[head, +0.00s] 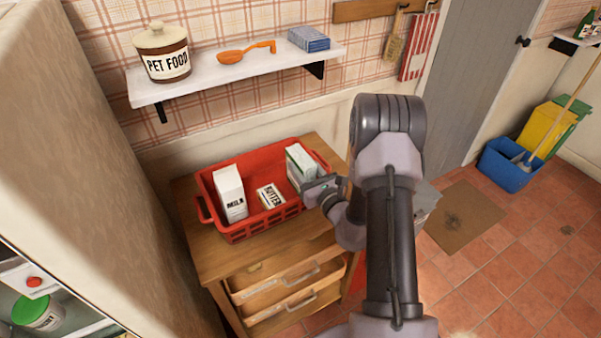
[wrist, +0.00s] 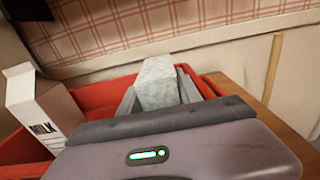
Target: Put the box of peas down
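The box of peas (head: 299,163), white with green on its edge, stands roughly upright at the right end of the red crate (head: 249,236). In the wrist view its pale grey end (wrist: 157,82) shows between my two fingers. My gripper (head: 314,186) comes from the right and is shut on the box. The box's lower part is hidden, so I cannot tell whether it rests on the crate floor. A milk carton (head: 231,193) stands at the crate's left, also in the wrist view (wrist: 45,115). A butter pack (head: 271,196) lies in the middle.
The crate sits on a wooden cabinet (head: 213,258) with two drawers partly open. A wall shelf (head: 200,88) above holds a pet food jar (head: 163,52), an orange ladle (head: 245,52) and a blue box (head: 308,39). A fridge stands open at lower left.

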